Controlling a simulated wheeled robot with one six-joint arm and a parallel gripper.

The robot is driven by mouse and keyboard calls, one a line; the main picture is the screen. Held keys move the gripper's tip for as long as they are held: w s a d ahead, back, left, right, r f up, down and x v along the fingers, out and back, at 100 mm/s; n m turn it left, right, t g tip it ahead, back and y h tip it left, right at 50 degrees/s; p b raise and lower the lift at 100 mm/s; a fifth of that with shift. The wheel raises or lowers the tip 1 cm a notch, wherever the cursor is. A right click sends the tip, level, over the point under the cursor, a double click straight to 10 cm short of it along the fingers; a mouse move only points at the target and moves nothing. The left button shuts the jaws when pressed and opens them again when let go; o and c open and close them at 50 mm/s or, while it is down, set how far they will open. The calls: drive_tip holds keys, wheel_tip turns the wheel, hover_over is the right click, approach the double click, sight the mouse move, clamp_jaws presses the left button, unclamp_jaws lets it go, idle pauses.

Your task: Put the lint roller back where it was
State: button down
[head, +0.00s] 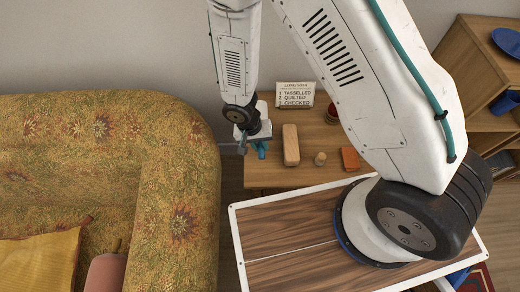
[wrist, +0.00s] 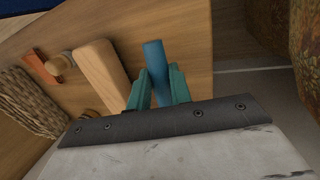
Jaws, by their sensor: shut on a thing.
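My gripper (head: 258,140) is over the left end of the wooden side table (head: 262,178), beside the sofa arm. Its teal fingers (wrist: 158,85) are shut on a blue cylinder, seemingly the lint roller (wrist: 154,55). In the wrist view one end of it sticks out past the fingertips; the rest is hidden behind the fingers and gripper body. In the head view only a small blue-teal part shows below the gripper. I cannot tell whether it touches the tabletop.
A small wooden knob (head: 320,158), an orange block (head: 350,158), a dark red jar (head: 332,114) and a lettered card (head: 295,94) are on the table. A patterned sofa (head: 170,160) with a yellow cushion (head: 40,262) is left. A shelf (head: 470,65) stands right.

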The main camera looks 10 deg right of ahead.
sight(260, 151)
wheel_tip(260, 151, down, 3)
drive_tip(key=shift+f, duration=0.2)
